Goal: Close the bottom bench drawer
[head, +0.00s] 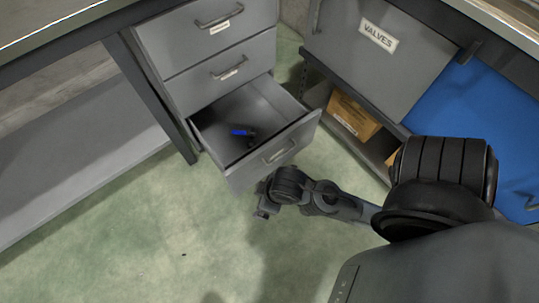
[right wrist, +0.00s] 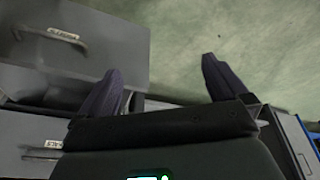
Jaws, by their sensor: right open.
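The bottom bench drawer (head: 273,146) is pulled out from the grey drawer unit in the head view. A small blue and dark object (head: 240,132) lies inside it. My right gripper (head: 262,200) is low in front of the drawer's front panel, by its lower edge; I cannot tell if they touch. In the right wrist view, my right gripper (right wrist: 160,75) has its fingers apart with nothing between them. A grey drawer front (right wrist: 85,50) with a handle and label fills the upper left there, beside one finger. My left gripper is not in view.
Two drawers above, the middle one (head: 224,73) included, are shut. To the right are a grey panel marked VALVES (head: 375,60), a cardboard box (head: 352,115) on a shelf and a blue panel (head: 475,120). The green floor (head: 150,235) in front is clear.

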